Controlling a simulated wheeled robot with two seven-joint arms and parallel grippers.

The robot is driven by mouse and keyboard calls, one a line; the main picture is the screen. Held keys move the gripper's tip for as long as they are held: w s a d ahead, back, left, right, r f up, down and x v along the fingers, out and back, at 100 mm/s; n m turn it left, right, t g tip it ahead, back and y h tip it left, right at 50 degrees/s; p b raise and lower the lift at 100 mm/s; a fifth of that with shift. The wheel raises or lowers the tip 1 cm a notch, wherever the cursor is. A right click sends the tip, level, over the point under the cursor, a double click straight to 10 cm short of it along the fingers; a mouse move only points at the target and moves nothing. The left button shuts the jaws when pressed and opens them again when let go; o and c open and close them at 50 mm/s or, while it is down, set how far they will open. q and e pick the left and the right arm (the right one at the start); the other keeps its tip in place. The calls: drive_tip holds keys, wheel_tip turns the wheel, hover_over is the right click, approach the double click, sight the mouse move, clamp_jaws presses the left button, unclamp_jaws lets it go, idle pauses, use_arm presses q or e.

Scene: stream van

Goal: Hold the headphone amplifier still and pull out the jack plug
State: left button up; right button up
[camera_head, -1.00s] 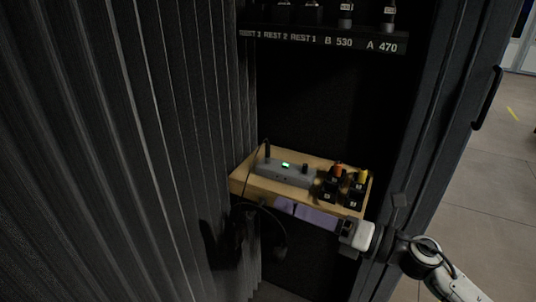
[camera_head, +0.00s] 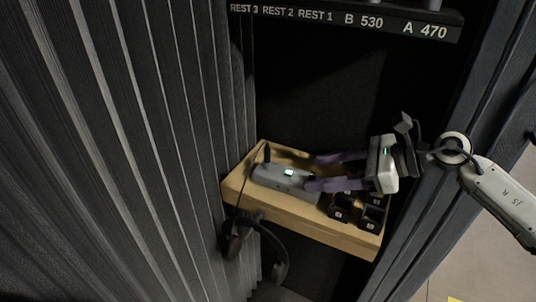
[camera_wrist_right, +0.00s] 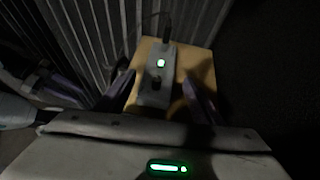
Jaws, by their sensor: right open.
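The fingers partly hide the amplifier's right end in the head view.
Headphones (camera_head: 266,245) hang below the shelf's front edge. Several small black blocks (camera_head: 371,216) stand on the shelf's right part. A labelled rack (camera_head: 345,20) is above. A corrugated dark wall (camera_head: 120,150) closes the left, and a dark door frame (camera_head: 440,220) stands at right.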

sight(292, 176)
drive_tip(key=b+x, duration=0.2)
drive_tip(key=x, duration=0.4)
drive_tip(key=shift+a+f, duration=0.1)
drive_tip(key=shift+f, duration=0.05)
drive_tip(key=shift+w+a+f, duration=0.2)
drive_tip(key=shift+a+f, duration=0.05)
drive_tip(key=shift+a, duration=0.3)
use_arm(q)
drive_tip(key=shift+w+d+f+b, duration=0.3)
drive_tip(key=shift+w+d+f, duration=0.1)
drive_tip(key=shift+w+f, duration=0.1)
use_arm(e)
drive_tip(key=shift+a, duration=0.15)
